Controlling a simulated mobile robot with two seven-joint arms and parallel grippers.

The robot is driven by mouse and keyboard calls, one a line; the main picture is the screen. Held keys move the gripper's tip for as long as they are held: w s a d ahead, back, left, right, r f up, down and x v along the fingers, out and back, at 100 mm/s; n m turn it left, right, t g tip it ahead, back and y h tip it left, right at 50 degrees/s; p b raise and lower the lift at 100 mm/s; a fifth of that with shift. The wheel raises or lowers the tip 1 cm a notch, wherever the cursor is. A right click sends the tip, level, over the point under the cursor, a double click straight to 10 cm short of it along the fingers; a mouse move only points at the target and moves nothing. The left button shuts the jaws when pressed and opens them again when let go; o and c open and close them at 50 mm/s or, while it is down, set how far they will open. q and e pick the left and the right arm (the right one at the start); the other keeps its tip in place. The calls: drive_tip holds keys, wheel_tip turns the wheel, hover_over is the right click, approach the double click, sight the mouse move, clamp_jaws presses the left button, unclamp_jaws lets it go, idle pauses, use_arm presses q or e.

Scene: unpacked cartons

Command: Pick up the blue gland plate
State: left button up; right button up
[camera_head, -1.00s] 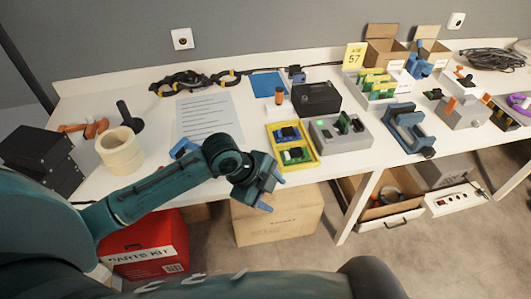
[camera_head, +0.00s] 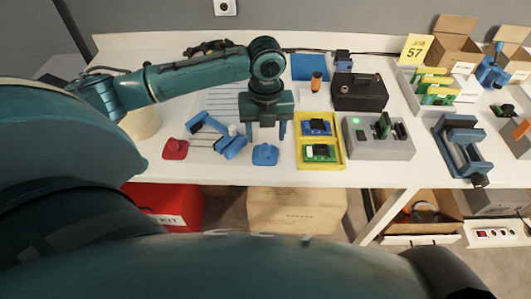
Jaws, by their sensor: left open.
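A small blue piece with a raised middle (camera_head: 265,154), which looks like the blue gland plate, lies on the white table near its front edge. My left gripper (camera_head: 267,131) points down just above and behind it in the head view. Its two fingers are apart and nothing shows between them. Whether the fingertips touch the plate I cannot tell. A similar red piece (camera_head: 174,150) lies further left. My right gripper is not in view.
A blue tool (camera_head: 219,136) lies just left of the plate. A yellow tray (camera_head: 299,155) with green and blue boards stands close on the right, then a grey fixture (camera_head: 378,147) and a blue clamp (camera_head: 459,150). A black box (camera_head: 359,92) stands behind.

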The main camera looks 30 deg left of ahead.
sight(265, 145)
use_arm(q)
drive_tip(key=f, duration=0.6)
drive_tip(key=shift+a+b, duration=0.2)
drive_tip(key=shift+b, duration=0.1)
drive_tip(key=shift+c, duration=0.6)
drive_tip(key=shift+r, duration=0.1)
drive_tip(key=c, duration=1)
